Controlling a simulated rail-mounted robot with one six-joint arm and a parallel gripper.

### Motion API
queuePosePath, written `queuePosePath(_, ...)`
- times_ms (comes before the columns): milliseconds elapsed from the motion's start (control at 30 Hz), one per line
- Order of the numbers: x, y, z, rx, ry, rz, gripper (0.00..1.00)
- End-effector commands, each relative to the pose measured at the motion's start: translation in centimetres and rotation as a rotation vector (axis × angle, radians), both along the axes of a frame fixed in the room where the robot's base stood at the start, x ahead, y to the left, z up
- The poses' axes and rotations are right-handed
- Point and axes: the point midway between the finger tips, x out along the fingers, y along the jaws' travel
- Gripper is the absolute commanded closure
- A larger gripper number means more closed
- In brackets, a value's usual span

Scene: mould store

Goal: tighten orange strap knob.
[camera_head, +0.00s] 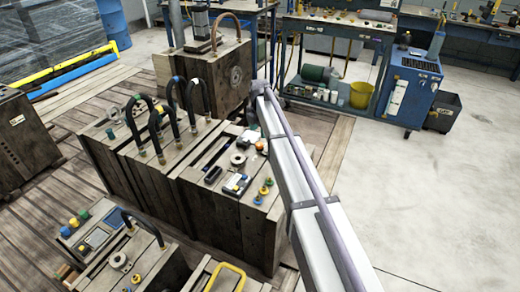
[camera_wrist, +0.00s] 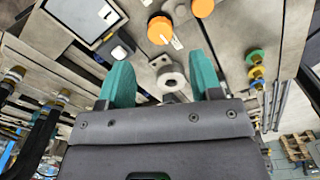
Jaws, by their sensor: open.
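An orange round knob (camera_wrist: 160,30) with a pale slot mark sits on the mould top in the wrist view. A second orange knob (camera_wrist: 203,8) is at the top edge, partly cut off; I cannot tell which one is the strap knob. In the head view an orange piece (camera_head: 260,145) shows on the mould beside my arm. My gripper (camera_wrist: 160,60) has two teal fingers, apart and empty. The nearer orange knob appears just beyond the fingertips, between their lines, and no contact shows. A grey ring (camera_wrist: 171,78) appears between the fingers. My gripper is hidden in the head view.
A screened device (camera_wrist: 85,14) and yellow and green knobs (camera_wrist: 256,70) flank the fingers on the mould top. Tall black hoses (camera_head: 170,105) stand to the left. A large upright mould (camera_head: 215,75) is behind. Open floor (camera_head: 440,200) lies right.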

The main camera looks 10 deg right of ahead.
Motion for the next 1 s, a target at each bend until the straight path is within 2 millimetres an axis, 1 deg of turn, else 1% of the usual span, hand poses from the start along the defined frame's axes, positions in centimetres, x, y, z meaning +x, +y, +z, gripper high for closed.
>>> queuePosePath(33,0.0,0.0,-2.5,0.0,0.0,0.0,0.41)
queuePosePath(100,0.0,0.0,-4.3,0.0,0.0,-0.001,0.41)
queuePosePath(200,0.0,0.0,-6.3,0.0,0.0,-0.001,0.41)
queuePosePath(300,0.0,0.0,-7.3,0.0,0.0,-0.001,0.41)
queuePosePath(600,0.0,0.0,-7.1,0.0,0.0,-0.001,0.42)
queuePosePath(1000,0.0,0.0,-7.1,0.0,0.0,-0.002,0.8)
